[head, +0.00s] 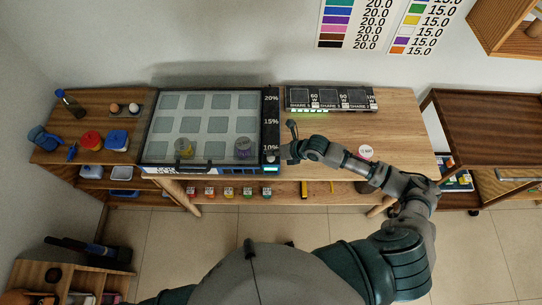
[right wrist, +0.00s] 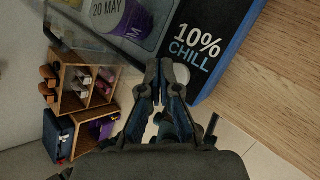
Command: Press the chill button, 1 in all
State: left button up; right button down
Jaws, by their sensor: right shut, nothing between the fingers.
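The chill panel (right wrist: 215,45) is a black strip marked "10% CHILL" with a blue edge, filling the upper right of the right wrist view. A pale round button (right wrist: 182,73) sits just below the word CHILL, partly hidden by my fingers. In the head view the black strip (head: 271,120) runs down the right side of the glass-topped case, with "10%" near its front end. My right gripper (head: 284,153) is shut and empty at that front corner. In the right wrist view its fingertips (right wrist: 159,68) are beside the button; I cannot tell whether they touch it. My left gripper is out of view.
A black display unit (head: 330,99) stands behind on the wooden counter (head: 405,125). Several small labelled jars sit on the shelf below.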

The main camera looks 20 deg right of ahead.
aim_at(273, 158)
notch_tip(273, 158, up, 5)
jog(key=p, duration=0.4)
dwell(0.4)
dwell(0.6)
